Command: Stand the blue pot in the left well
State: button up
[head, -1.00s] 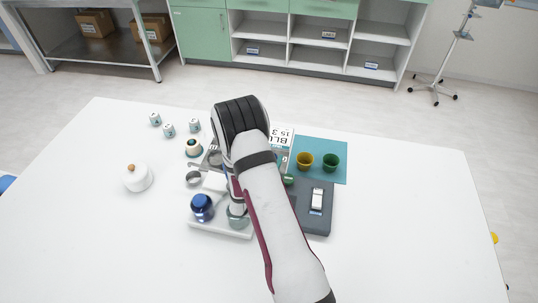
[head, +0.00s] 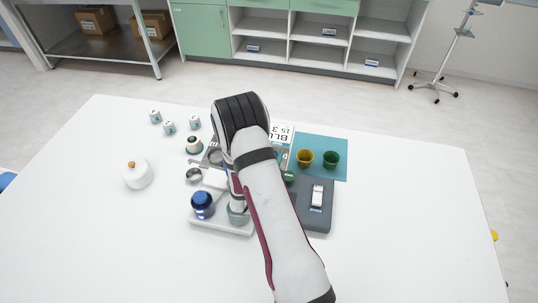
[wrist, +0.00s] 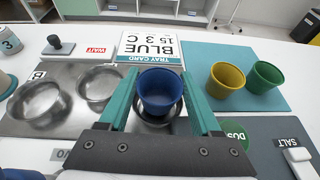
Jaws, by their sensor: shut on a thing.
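The blue pot (wrist: 160,88) is between the teal fingers of my gripper (wrist: 159,76), which is shut on it. It is upright. The metal tray (wrist: 62,72) lies below, with a left well (wrist: 38,103) and a middle well (wrist: 98,84), both looking empty. The pot is above a third round well (wrist: 158,118) at the right, whose rim shows around its base; I cannot tell whether they touch. In the head view my arm hides the pot and most of the tray.
Yellow (wrist: 226,80) and green (wrist: 264,77) pots stand on a teal mat (wrist: 205,52) at the right.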

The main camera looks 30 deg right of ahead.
jog(key=shift+f, duration=0.55)
jog(key=o, duration=1)
jog(key=shift+o, duration=0.2)
